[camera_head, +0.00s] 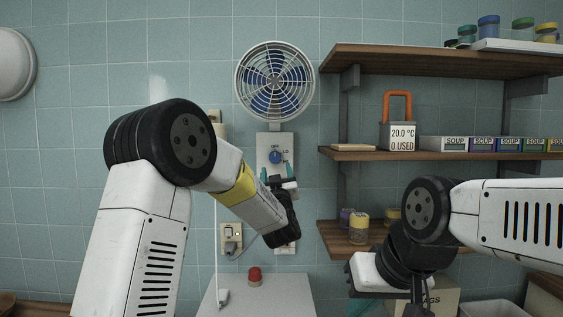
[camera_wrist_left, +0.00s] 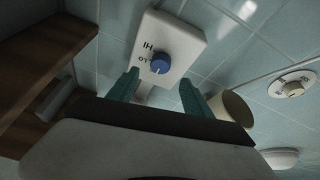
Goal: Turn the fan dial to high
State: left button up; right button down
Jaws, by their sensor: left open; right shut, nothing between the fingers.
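The blue fan dial (camera_head: 275,157) sits on a white control panel (camera_head: 288,140) below the wall fan (camera_head: 274,82). OFF shows above the dial and LO to its right. In the left wrist view, the dial (camera_wrist_left: 160,63) has HI and LO beside it; its light mark seems to point toward the OFF side. My left gripper (camera_head: 277,173) is open just below and in front of the dial, its teal fingers (camera_wrist_left: 159,90) spread to either side and apparently not touching it. My right gripper (camera_head: 368,304) is low at the right, shut and empty, partly cut off by the frame.
Wooden shelves (camera_head: 365,153) with boxes, jars and a padlock-shaped display (camera_head: 398,136) stand right of the fan. A wall switch (camera_head: 231,238) and a red button (camera_head: 255,274) are below. Another round dial (camera_wrist_left: 293,89) shows in the left wrist view.

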aim_at(275, 158)
pick_arm(q)
jog(key=x, duration=0.7)
jog(key=shift+w+r, duration=0.1)
jog(key=shift+w, duration=0.1)
jog(key=shift+a, duration=0.1)
grip_shut()
